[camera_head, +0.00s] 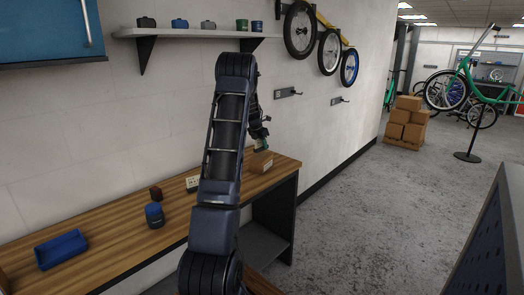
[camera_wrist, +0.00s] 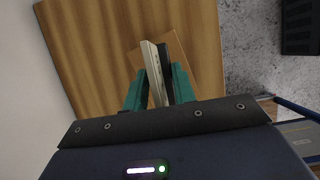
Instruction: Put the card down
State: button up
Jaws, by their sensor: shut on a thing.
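My gripper (camera_wrist: 158,88) has teal fingers shut on the card (camera_wrist: 154,72). The card is a thin, pale piece with a dark strip beside it, seen nearly edge-on and pointing away from the wrist. In the head view my gripper (camera_head: 262,147) is above the far right end of the wooden workbench (camera_head: 110,250), over a flat brown box (camera_head: 261,163). In the wrist view the brown box (camera_wrist: 183,58) lies behind the card. I cannot tell whether the card touches it. The card is not clear in the head view.
On the bench are a blue tray (camera_head: 61,249), a blue container (camera_head: 154,216), a dark red block (camera_head: 156,194) and a small white item (camera_head: 192,184). A wall shelf (camera_head: 200,33) with small items is above. Bare bench lies between the tray and the blue container.

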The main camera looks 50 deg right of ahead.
aim_at(261, 146)
jog(key=shift+f, duration=1.75)
jog(key=o, duration=1)
jog(key=shift+f, duration=0.15)
